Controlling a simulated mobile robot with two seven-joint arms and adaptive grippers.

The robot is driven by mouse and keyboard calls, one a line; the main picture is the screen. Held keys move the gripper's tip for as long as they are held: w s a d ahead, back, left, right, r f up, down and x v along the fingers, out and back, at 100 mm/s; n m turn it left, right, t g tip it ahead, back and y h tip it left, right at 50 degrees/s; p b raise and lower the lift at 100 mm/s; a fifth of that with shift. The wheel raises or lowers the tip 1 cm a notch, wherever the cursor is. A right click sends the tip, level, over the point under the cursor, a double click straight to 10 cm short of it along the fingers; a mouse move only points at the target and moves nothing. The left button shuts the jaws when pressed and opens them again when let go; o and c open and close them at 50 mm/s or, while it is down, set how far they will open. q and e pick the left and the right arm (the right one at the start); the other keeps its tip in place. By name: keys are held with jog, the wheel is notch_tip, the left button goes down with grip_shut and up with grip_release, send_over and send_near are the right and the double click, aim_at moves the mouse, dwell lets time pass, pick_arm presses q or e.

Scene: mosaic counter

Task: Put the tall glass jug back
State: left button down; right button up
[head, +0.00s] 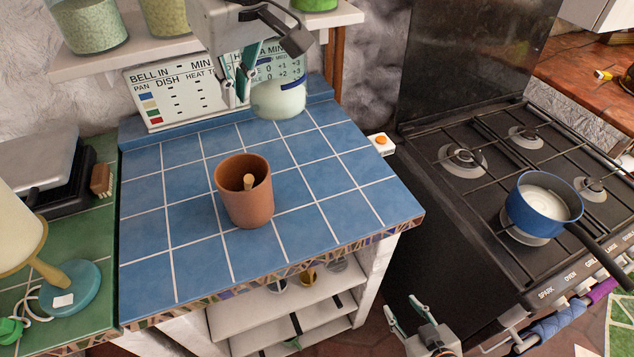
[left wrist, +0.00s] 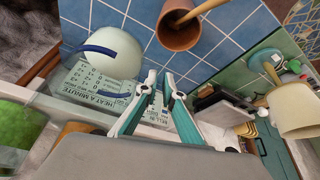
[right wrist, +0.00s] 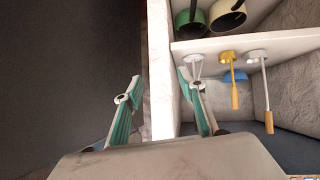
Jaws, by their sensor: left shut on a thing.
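The tall glass jug (head: 279,100) is clear, with blue bands and pale contents. It is at the back of the blue-tiled counter, in front of the printed card. I cannot tell whether its base touches the tiles. In the left wrist view the jug (left wrist: 112,52) is left of the fingers. My left gripper (head: 240,92) is beside the jug and shut on it; its fingertips (left wrist: 158,78) are close together, and the gripped part is hard to make out. My right gripper (head: 408,308) is open and empty, low in front of the counter; its fingers (right wrist: 159,78) are wide apart.
A terracotta pot (head: 247,202) with a wooden stick stands mid-counter. A wall shelf (head: 160,47) with jars hangs above the jug. The stove (head: 470,190) with a blue saucepan (head: 530,212) is at right. Shelves (right wrist: 230,42) under the counter hold pots and utensils. The tiles right of the pot are clear.

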pick_arm(q)
jog(key=d+n+b, duration=0.2)
jog(key=d+n, duration=0.1)
jog(key=d, duration=0.6)
jog(key=shift+g+y, duration=0.4)
jog(key=shift+y, duration=0.1)
jog(key=shift+s+d+f+b, duration=0.15)
jog(key=shift+f+b, duration=0.35)
jog(key=shift+f, duration=4.4)
jog(key=shift+s+a+f+b, duration=0.1)
jog(key=shift+f+b, duration=0.4)
jog(key=shift+f, duration=4.4)
pick_arm(e)
jog(key=f, duration=0.2)
jog(key=a+f, duration=0.1)
jog(key=f, duration=0.1)
jog(key=shift+s+a+f, duration=0.1)
jog(key=shift+s, duration=0.15)
pick_arm(q)
jog(key=c, duration=2.3)
grip_release()
jog(key=shift+f, duration=0.1)
jog(key=shift+o, duration=0.6)
jog(key=shift+s, duration=0.1)
pick_arm(e)
jog(key=shift+s+f, duration=0.1)
jog(key=shift+f, duration=0.05)
